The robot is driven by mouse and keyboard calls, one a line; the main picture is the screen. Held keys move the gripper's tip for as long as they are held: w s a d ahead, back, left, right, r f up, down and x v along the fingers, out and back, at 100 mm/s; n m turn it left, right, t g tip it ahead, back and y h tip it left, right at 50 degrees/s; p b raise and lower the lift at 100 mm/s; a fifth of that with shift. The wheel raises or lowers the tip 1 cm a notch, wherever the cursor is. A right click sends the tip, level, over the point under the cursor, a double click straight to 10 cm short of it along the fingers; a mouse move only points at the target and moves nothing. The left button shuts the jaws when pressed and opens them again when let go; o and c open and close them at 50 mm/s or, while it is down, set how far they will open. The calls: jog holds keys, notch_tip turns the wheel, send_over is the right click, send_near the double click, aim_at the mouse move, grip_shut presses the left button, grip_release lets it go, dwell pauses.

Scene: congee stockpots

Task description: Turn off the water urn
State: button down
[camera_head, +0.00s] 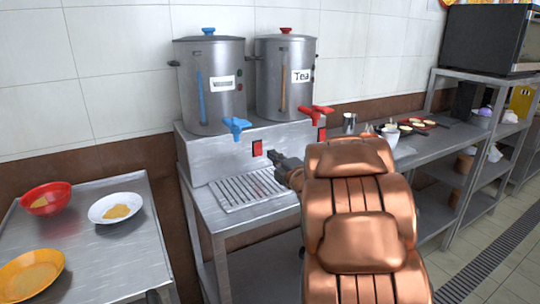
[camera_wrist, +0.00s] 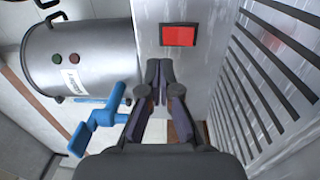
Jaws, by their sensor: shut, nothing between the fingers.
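The water urn (camera_head: 210,85) is the left steel urn with a blue lid knob, a blue level gauge and a blue tap (camera_head: 236,127). Its label is too small to read. In the wrist view the urn (camera_wrist: 80,45) lies sideways at upper left, with its blue tap (camera_wrist: 100,118) left of my fingers. A red switch (camera_head: 257,148) is on the front of the steel base below it, and also shows in the wrist view (camera_wrist: 178,36). My gripper (camera_head: 281,162) is shut and empty, just in front of the base, right of this switch. The fingertips (camera_wrist: 160,65) appear just short of the switch.
The tea urn (camera_head: 285,85) with a red tap (camera_head: 316,113) stands to the right. A second red switch (camera_head: 322,134) is below it. A slotted drip tray (camera_head: 246,189) lies in front of the base. A side table (camera_head: 95,250) with bowls is at left.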

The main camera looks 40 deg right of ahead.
jog(key=shift+s+a+r, duration=0.1)
jog(key=shift+s+r, duration=0.05)
jog(key=shift+s, duration=0.8)
jog(key=shift+s+a+r, duration=0.1)
jog(key=shift+s+a, duration=0.05)
jog(key=shift+s, duration=0.85)
jog(key=shift+s+a+r, duration=0.1)
jog(key=shift+s+r, duration=0.05)
jog(key=shift+s, duration=0.8)
jog(key=shift+a, duration=0.1)
